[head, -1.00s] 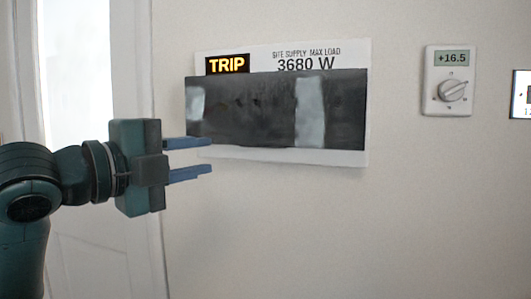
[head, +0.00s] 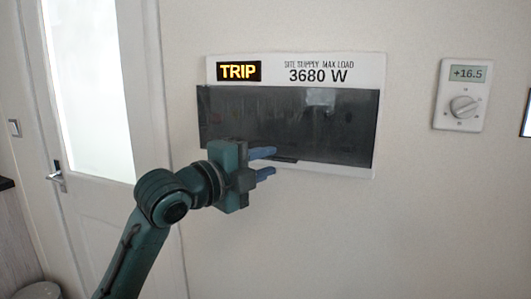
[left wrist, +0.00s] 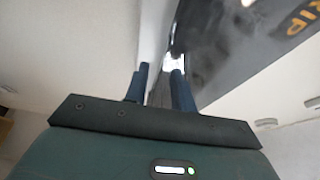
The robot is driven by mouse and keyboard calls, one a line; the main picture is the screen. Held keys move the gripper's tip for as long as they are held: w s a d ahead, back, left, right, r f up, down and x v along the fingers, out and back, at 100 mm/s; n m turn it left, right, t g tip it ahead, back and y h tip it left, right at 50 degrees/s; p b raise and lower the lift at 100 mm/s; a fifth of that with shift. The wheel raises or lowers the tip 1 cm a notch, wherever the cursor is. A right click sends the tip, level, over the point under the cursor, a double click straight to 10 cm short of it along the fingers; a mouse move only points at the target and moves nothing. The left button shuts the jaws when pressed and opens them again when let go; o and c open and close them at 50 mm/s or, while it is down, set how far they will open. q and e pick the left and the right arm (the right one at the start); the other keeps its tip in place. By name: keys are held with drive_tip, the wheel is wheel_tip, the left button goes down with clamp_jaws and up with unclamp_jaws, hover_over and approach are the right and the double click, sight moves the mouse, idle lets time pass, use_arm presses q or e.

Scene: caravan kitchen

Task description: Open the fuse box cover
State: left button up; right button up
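The fuse box (head: 215,150) is a white panel on the wall with a lit TRIP sign and the text 3680 W. Its dark, glossy cover (head: 290,118) is down over the front. A small dark lip (head: 286,159) shows at the cover's lower edge. My left gripper (head: 264,163) is at this lower edge, left of the middle, with its two blue fingers apart, one above the other. In the left wrist view the fingers (left wrist: 160,88) are apart near the cover (left wrist: 225,45); whether the lip is between them I cannot tell. My right gripper is out of view.
A thermostat (head: 460,95) reading +16.5 is on the wall to the right, with part of a screen (head: 526,118) beyond it. A white door (head: 85,140) with a handle (head: 58,178) is on the left. The wall below the fuse box is clear.

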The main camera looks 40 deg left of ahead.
use_arm(q)
drive_tip(key=shift+w, duration=0.3)
drive_tip(key=shift+c, duration=0.4)
clamp_jaws()
idle(0.9)
